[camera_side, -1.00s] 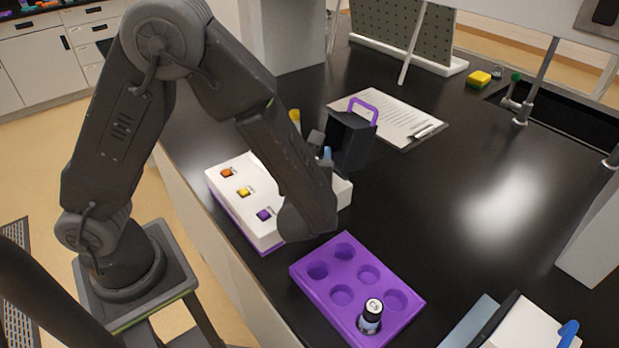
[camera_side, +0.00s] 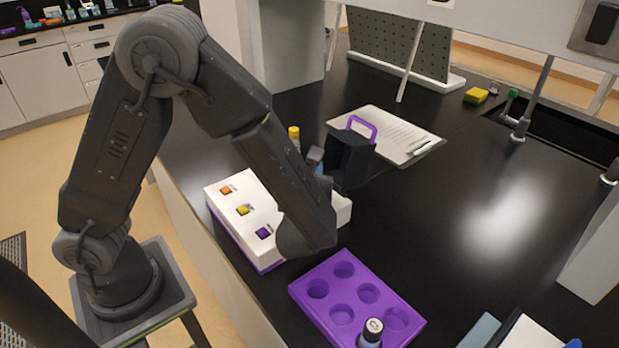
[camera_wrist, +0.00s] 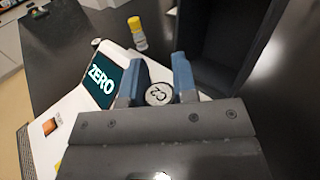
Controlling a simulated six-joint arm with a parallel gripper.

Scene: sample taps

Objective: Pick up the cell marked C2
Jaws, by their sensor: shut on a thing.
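The C2 cell (camera_wrist: 158,94) shows its round pale cap, marked C2, in the wrist view. My gripper (camera_wrist: 157,88) has its two blue fingertips on either side of this cap and is shut on the cell. The cell's lower part is hidden by the gripper body, so I cannot tell whether it is clear of the surface below. In the side view my gripper (camera_side: 318,160) is mostly hidden behind my forearm, above the far end of the white instrument (camera_side: 238,218). The C2 cell is not visible there.
A dark open box (camera_side: 350,158) with a purple handle stands close beside my gripper. A yellow-capped bottle (camera_side: 294,138) is behind. A purple rack (camera_side: 318,290) holds another C-marked cell (camera_side: 371,332) in front. A ZERO display (camera_wrist: 103,86) is left of the fingers.

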